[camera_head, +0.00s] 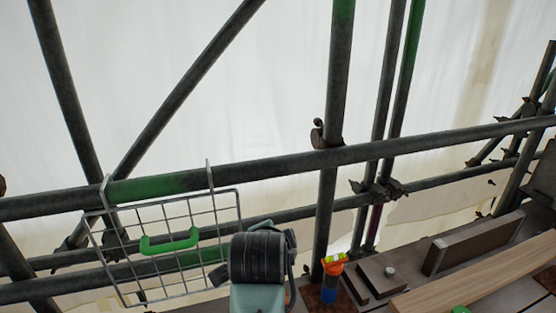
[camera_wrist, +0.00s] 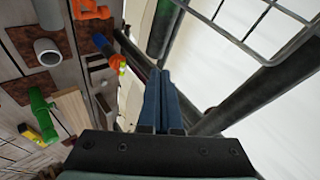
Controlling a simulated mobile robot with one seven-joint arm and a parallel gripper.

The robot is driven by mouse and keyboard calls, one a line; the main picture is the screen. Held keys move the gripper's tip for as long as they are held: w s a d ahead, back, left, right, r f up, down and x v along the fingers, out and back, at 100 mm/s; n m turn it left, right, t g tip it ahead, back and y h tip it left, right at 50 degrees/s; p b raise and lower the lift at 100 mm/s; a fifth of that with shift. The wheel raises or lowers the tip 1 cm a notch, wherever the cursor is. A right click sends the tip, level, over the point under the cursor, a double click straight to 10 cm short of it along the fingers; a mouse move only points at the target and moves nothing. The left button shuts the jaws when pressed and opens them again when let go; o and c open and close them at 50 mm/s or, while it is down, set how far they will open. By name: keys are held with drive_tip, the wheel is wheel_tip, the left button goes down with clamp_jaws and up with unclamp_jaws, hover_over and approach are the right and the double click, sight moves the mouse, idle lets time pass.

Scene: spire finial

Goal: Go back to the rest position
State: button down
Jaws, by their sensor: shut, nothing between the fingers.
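My gripper (camera_wrist: 162,82) shows in the wrist view as two dark blue fingers lying together, shut and empty. They point towards the dark scaffold tubes, and no object touches them. In the head view my arm's black and pale green part rises at the bottom centre, in front of the wire basket's right side; the fingers cannot be made out there.
A wire basket (camera_head: 165,237) hangs on the scaffold rail (camera_head: 270,165), with a green handle-shaped piece (camera_head: 170,242) at it. An orange-and-blue tool (camera_head: 332,275) stands on the deck near wooden blocks (camera_head: 470,243) and a plank (camera_head: 480,280). The wrist view shows a grey pipe (camera_wrist: 48,50).

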drive_tip(key=s+r+n+t+b, duration=0.1)
drive_tip(key=s+r+n+t, duration=0.2)
drive_tip(key=r, duration=0.6)
drive_tip(key=d+r+n+t+b, duration=0.15)
drive_tip(key=r+t, duration=0.25)
drive_tip(key=r, duration=0.4)
drive_tip(key=s+r+n+t, duration=0.2)
drive_tip(key=r+n+t, duration=0.15)
drive_tip(key=r, duration=0.55)
drive_tip(key=s+r+n+t+b, duration=0.1)
drive_tip(key=s+r+n+t, duration=0.4)
drive_tip(key=s+r, duration=0.8)
drive_tip(key=shift+s+a+r+n+t+y, duration=0.3)
drive_tip(key=shift+s+a+t+y, duration=0.1)
drive_tip(key=shift+s+t, duration=0.75)
